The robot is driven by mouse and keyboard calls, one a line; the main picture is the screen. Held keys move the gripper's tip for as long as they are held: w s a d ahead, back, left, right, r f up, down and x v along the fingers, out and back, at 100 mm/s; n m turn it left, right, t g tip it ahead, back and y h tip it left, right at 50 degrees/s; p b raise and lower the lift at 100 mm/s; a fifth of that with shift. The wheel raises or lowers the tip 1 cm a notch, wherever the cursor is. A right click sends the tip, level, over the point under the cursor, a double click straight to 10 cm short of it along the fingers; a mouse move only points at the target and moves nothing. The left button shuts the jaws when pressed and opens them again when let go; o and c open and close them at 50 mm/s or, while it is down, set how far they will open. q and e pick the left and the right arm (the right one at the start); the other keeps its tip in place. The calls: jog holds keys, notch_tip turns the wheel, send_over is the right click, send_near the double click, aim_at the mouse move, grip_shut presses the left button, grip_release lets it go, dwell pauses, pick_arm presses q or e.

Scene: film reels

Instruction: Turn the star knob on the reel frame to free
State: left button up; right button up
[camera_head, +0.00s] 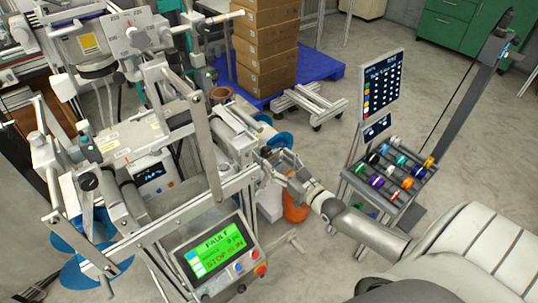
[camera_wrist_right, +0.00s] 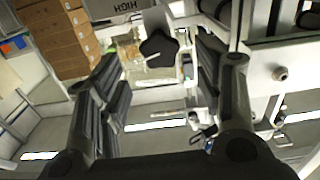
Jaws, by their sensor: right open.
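The black star knob (camera_wrist_right: 158,48) shows in the right wrist view, near the top centre, on a light metal part of the reel frame. In the head view I cannot make out the knob; it seems hidden by the frame and gripper. My right gripper (camera_head: 279,166) is at the right side of the reel frame (camera_head: 197,135) in the head view. In the wrist view my right gripper (camera_wrist_right: 154,68) is open, with a dark finger on each side of the knob and nothing clearly held. I cannot tell whether either finger touches the knob. My left gripper is not in view.
A screen (camera_head: 216,244) reading FAULT stands in front of the frame. An orange container (camera_head: 296,208) is below the gripper. Cardboard boxes (camera_head: 265,45) sit on a blue pallet (camera_head: 318,68) behind.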

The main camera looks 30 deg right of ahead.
aim_at(268, 153)
jog(key=w, duration=0.3)
jog(key=shift+w+a, duration=0.1)
jog(key=shift+w, duration=0.75)
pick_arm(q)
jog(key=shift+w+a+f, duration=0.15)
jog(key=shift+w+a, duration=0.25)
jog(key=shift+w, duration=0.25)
pick_arm(e)
jog(key=shift+a, duration=0.1)
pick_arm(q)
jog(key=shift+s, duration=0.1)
pick_arm(e)
jog(key=shift+c, duration=0.8)
jog(key=c, duration=0.9)
jog(key=shift+o, duration=0.2)
